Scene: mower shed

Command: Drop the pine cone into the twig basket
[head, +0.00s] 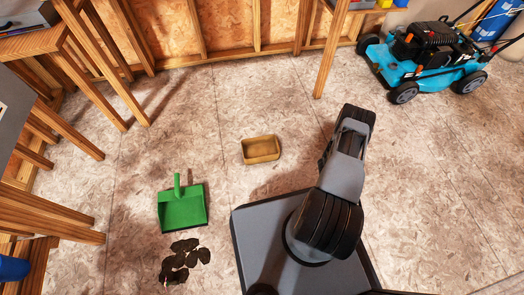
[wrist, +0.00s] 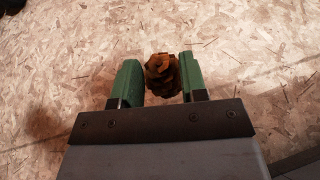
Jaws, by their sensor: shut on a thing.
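The pine cone (wrist: 162,76) is brown and scaly. In the wrist view it sits between the two green fingers of my gripper (wrist: 159,84), which is shut on it. Bare floor shows beyond the cone, and the basket is not in that view. In the head view, a small tan, open-topped rectangular container, which I take as the twig basket (head: 261,157), stands on the floor left of my arm. Its inside looks empty. My gripper and the cone are hidden behind my arm in the head view.
A green dustpan (head: 182,211) lies left of the basket, with a pile of dark brown leaves (head: 184,260) below it. A blue mower (head: 425,62) stands at the upper right. Wooden bench legs (head: 100,70) line the left and back. The floor around the basket is clear.

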